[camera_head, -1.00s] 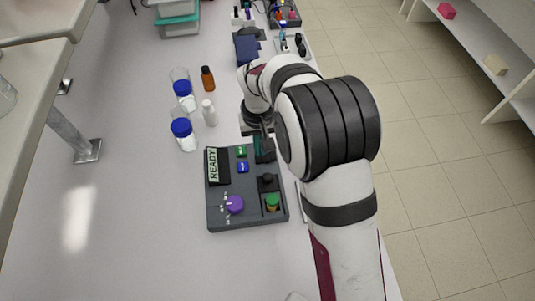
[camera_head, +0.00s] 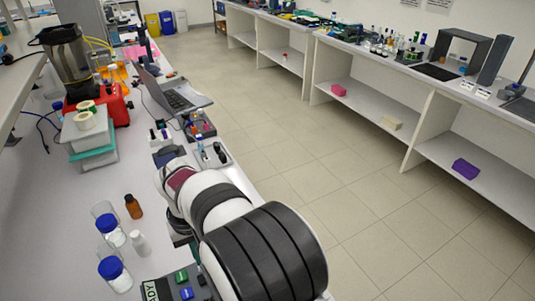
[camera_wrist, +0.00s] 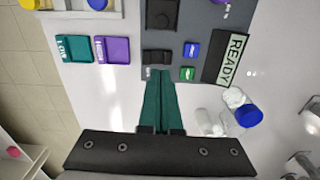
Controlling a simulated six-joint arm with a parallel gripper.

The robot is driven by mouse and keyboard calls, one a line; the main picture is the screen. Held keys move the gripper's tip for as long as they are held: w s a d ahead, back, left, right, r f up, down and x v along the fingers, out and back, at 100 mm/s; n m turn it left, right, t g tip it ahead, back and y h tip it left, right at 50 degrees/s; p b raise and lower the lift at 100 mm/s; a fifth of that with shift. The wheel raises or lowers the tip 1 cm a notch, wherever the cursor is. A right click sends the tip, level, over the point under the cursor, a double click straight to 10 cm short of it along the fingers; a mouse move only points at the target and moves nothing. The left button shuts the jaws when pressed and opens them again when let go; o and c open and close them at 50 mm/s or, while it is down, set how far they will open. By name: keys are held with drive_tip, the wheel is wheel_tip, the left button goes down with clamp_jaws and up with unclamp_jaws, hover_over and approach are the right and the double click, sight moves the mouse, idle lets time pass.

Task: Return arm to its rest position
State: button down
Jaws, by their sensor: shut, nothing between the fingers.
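My gripper (camera_wrist: 160,102) is shut, its green fingers together and empty in the wrist view. The fingertips point at the near edge of the dark grey rig (camera_wrist: 205,45), seemingly above it; the height gap cannot be told. The rig has a READY display (camera_wrist: 233,58), a blue button (camera_wrist: 191,49) and a green button (camera_wrist: 187,73). In the head view, the rig (camera_head: 165,285) is cut by the bottom edge and partly covered by my arm. My arm reaches up the picture along the bench's right side, and my fingers are mostly hidden there.
Jars with blue caps (camera_head: 115,270), a brown bottle (camera_head: 133,206) and a white bottle (camera_head: 139,242) stand left of my arm. Beyond lie a laptop (camera_head: 180,100) and stacked boxes (camera_head: 92,142). A teal tray (camera_wrist: 74,48) and a purple tray (camera_wrist: 112,49) sit beside the rig.

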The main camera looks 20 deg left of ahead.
drive_tip(key=s+d+r+m, duration=0.1)
drive_tip(key=d+r+m, duration=0.35)
drive_tip(key=d, duration=0.65)
drive_tip(key=s+d+r+m, duration=0.25)
drive_tip(key=d+r, duration=0.25)
drive_tip(key=d, duration=0.5)
drive_tip(key=s+d+f+m+y, duration=0.1)
drive_tip(key=s+d+m, duration=0.6)
drive_tip(key=s+d, duration=0.3)
drive_tip(key=shift+s+f+y, duration=0.15)
drive_tip(key=shift+s+y, duration=0.25)
drive_tip(key=shift+s, duration=0.75)
